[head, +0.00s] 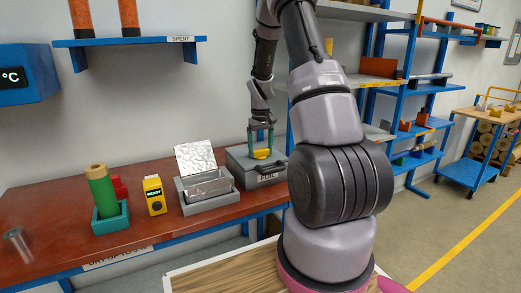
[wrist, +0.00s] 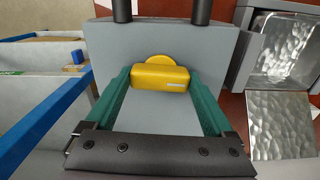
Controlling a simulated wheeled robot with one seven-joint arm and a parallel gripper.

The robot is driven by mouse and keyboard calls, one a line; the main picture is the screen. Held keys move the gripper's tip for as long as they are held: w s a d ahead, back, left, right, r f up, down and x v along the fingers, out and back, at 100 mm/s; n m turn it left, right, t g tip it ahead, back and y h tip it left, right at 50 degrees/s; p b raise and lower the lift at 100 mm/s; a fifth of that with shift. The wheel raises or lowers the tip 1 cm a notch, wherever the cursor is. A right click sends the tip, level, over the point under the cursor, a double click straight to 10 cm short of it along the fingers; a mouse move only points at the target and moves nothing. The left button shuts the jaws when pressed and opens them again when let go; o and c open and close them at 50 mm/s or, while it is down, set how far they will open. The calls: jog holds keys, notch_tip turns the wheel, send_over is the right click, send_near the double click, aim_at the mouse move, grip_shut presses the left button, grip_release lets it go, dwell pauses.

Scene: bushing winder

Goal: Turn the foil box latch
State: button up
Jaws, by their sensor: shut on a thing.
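The foil box (head: 240,158) is a grey box with a FOIL label on the red bench, its lid down. The box top also fills the middle of the wrist view (wrist: 160,118). Its yellow latch (head: 261,154) sits on top; in the wrist view the latch (wrist: 160,78) is a yellow bar on a round yellow base. My gripper (wrist: 159,82) points down at the box, with its green fingers at both ends of the bar, shut on it. In the head view my gripper (head: 261,143) stands above the lid. The bar lies across the wrist picture, tilted slightly.
An open tray with crumpled foil (head: 208,185) stands left of the box, close by. Further left are a yellow READY device (head: 154,195) and a green cylinder in a teal holder (head: 103,190). A blue SPENT shelf (head: 130,41) hangs above. Blue shelving (head: 405,90) stands right.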

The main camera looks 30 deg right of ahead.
aim_at(261, 149)
jog(key=shift+n, duration=0.5)
jog(key=o, duration=1.1)
notch_tip(261, 149, up, 11)
jog(key=shift+f, duration=0.1)
